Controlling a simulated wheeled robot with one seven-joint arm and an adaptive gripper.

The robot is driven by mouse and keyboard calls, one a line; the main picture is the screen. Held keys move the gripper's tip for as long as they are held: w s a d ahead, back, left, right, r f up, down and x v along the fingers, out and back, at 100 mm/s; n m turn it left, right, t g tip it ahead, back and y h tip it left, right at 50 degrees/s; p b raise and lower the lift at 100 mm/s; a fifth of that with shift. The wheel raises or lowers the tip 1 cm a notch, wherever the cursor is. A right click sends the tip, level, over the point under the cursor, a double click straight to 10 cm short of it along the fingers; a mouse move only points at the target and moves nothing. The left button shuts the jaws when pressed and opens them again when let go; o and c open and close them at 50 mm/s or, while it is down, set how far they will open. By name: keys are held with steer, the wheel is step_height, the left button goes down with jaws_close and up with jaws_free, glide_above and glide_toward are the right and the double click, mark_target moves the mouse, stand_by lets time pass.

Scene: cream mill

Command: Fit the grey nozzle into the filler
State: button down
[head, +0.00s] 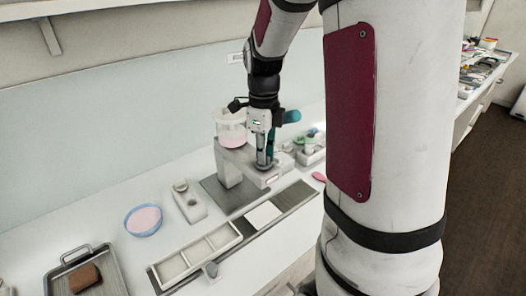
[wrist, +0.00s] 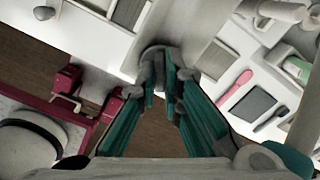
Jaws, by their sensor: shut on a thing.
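My gripper (head: 265,160), with teal fingers, is in front of the filler (head: 236,160), a pale grey machine with a clear hopper of pink cream on top. In the wrist view my gripper (wrist: 162,82) is shut on a small grey piece that looks like the grey nozzle (wrist: 153,54). The fingers partly cover the nozzle, and I cannot make it out in the head view. In the head view the fingertips overlap the front of the filler's arm. I cannot tell whether the nozzle touches the filler, and the filler's outlet is hidden.
A long rail (head: 230,226) with a white divided tray (head: 199,254) runs along the counter front. A blue bowl of pink cream (head: 143,219) and a metal tray with a brown block (head: 85,278) stand at left. A pink spatula (head: 319,176) lies right of the filler.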

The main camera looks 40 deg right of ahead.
steer(key=c, duration=1.7)
jaws_free()
steer(key=shift+o, duration=0.2)
steer(key=shift+r, duration=0.15)
steer(key=shift+r+p, duration=1.15)
steer(key=shift+r, duration=1.75)
